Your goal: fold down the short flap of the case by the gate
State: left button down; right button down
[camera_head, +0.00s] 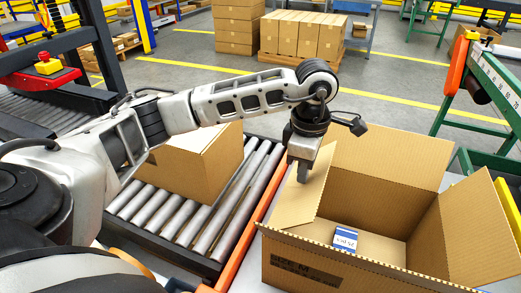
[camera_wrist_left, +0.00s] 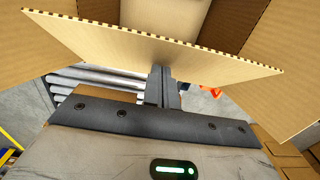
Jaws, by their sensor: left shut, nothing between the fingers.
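The open case (camera_head: 350,265) stands on a light table, with a small blue and white box (camera_head: 344,240) on its floor. Its left short flap (camera_head: 302,196) leans inward over the opening. Its right short flap (camera_head: 487,235) and the long back flap (camera_head: 388,153) stand up. My left gripper (camera_head: 303,172) is shut and empty, pointing down at the upper part of the left short flap. In the left wrist view the shut fingers (camera_wrist_left: 162,88) lie close against a flap's corrugated edge (camera_wrist_left: 150,45); I cannot tell if they touch. My right gripper is not in view.
An orange rail (camera_head: 243,240) runs between the case and a roller conveyor (camera_head: 215,210), which carries a closed carton (camera_head: 197,163). A green-legged machine frame (camera_head: 490,80) stands at right.

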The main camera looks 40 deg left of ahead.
aim_at(316, 178)
pick_arm(q)
jog(key=shift+w+d+f, duration=0.1)
jog(key=shift+d+f, duration=0.05)
jog(key=shift+d, duration=0.15)
jog(key=shift+w+d+f+b, duration=0.2)
jog(key=shift+d+f+b, duration=0.4)
jog(key=shift+d+f, duration=0.05)
jog(key=shift+w+d+f, duration=0.1)
jog(key=shift+d+f, duration=0.05)
jog(key=shift+d, duration=0.2)
jog(key=shift+f, duration=0.1)
jog(key=shift+w+d+f+b, duration=0.2)
jog(key=shift+d+f+b, duration=0.45)
jog(key=shift+f+b, duration=0.35)
jog(key=shift+r, duration=0.15)
